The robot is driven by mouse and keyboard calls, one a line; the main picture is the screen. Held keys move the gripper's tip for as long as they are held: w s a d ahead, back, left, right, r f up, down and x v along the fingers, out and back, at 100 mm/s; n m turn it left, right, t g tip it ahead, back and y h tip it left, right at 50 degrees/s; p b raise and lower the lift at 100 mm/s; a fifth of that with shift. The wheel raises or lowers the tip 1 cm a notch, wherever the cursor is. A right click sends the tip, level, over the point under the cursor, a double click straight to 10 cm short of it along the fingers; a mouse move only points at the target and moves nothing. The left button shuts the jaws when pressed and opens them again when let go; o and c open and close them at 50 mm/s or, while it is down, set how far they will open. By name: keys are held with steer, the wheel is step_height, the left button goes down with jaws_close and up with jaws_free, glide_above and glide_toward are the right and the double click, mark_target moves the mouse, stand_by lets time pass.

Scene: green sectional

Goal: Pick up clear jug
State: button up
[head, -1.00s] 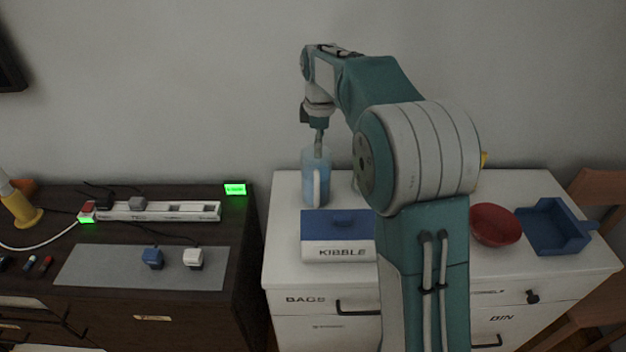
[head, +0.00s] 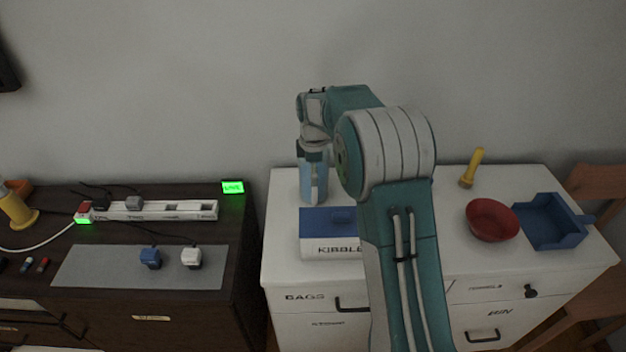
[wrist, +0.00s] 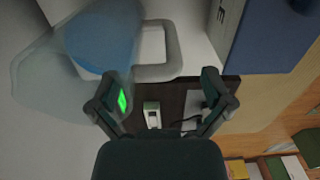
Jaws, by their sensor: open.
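The clear jug (head: 307,190) stands upright at the back left of the white cabinet, bluish inside, with a pale handle. My gripper (head: 313,158) is right above and over its upper part in the head view, hiding the rim. In the wrist view the jug body (wrist: 100,42) fills the upper left and its looped handle (wrist: 172,70) lies just beyond the fingertips. My gripper (wrist: 160,82) is open, with its fingers spread to either side of the handle's near edge. I cannot tell whether they touch the jug.
A blue-lidded KIBBLE box (head: 328,246) stands right in front of the jug. A red bowl (head: 492,220), blue tray (head: 552,222) and yellow flashlight (head: 471,168) are at the right. The dark cabinet at left holds a power strip (head: 160,210). The wall is close behind.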

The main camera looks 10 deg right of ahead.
steer(key=shift+f, duration=0.6)
steer(key=c, duration=1.3)
